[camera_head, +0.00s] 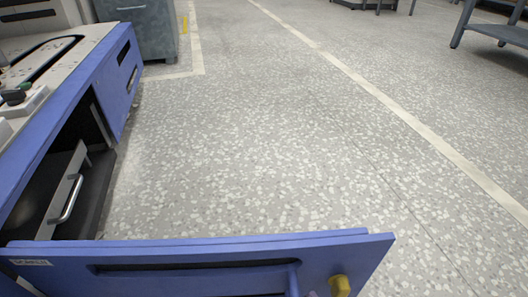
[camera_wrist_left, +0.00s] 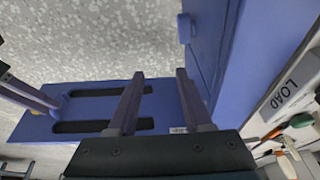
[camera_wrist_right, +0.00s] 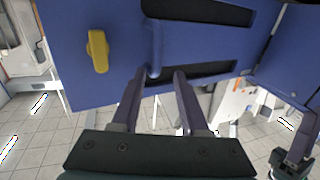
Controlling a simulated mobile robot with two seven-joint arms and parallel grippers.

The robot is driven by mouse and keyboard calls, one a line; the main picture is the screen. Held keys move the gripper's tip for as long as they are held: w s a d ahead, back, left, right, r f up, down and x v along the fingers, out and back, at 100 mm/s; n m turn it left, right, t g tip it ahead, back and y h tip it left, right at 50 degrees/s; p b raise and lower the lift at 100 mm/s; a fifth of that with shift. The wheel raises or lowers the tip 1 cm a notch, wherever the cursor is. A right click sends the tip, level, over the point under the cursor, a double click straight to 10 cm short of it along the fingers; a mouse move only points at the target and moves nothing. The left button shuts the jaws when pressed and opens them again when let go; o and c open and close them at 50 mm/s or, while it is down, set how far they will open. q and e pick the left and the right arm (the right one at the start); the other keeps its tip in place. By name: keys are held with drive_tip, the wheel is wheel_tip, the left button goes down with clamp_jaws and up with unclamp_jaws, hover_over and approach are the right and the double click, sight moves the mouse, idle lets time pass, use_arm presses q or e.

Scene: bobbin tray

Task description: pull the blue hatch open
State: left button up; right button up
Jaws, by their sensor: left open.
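The blue hatch (camera_head: 200,262) stands swung out from the blue-fronted machine, crossing the bottom of the head view. It has dark slots, a yellow latch (camera_head: 339,286) and a blue bar handle (camera_head: 293,278). In the right wrist view, the handle (camera_wrist_right: 154,45) has its lower end between the fingertips of my right gripper (camera_wrist_right: 162,72). Those fingers look apart, with a gap beside the bar; contact is unclear. In the left wrist view, my left gripper (camera_wrist_left: 160,73) is open and empty, in front of the hatch (camera_wrist_left: 100,90) near the machine side.
The open compartment shows an inner metal piece with a bar handle (camera_head: 67,199). A blue panel (camera_head: 120,80) is on the machine front beyond. A grey cabinet (camera_head: 145,30) stands behind, a grey table (camera_head: 495,30) far right. The speckled floor (camera_head: 250,150) between is clear.

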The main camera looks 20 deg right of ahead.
drive_tip(key=v, duration=0.9)
drive_tip(key=shift+w+r+p, duration=0.1)
drive_tip(key=shift+p, duration=0.2)
drive_tip(key=w+d+r+g+h+p, duration=0.15)
drive_tip(key=w+r+p, duration=0.25)
drive_tip(key=r+p, duration=0.95)
drive_tip(key=w+r+g+p, duration=0.3)
drive_tip(key=w+r+p, duration=0.1)
drive_tip(key=r+p, duration=0.9)
drive_tip(key=w+d+r+g+p, duration=0.1)
drive_tip(key=w+r+g+p, duration=0.2)
drive_tip(key=r+p, duration=1.05)
drive_tip(key=s+d+r+g+p, duration=0.1)
drive_tip(key=s+r+g+p, duration=0.1)
drive_tip(key=r+p, duration=2.2)
drive_tip(key=s+d+r+g+h+p, duration=0.1)
drive_tip(key=s+d+r+g+p, duration=0.1)
drive_tip(key=r+p, duration=2.2)
drive_tip(key=s+d+r+g+h+p, duration=0.1)
drive_tip(key=s+r+g+p, duration=0.1)
drive_tip(key=r+p, duration=2.3)
drive_tip(key=w+v, duration=0.1)
drive_tip(key=v, duration=0.6)
drive_tip(key=shift+w+d+r, duration=0.15)
drive_tip(key=shift+w+r, duration=0.05)
drive_tip(key=shift+r, duration=0.2)
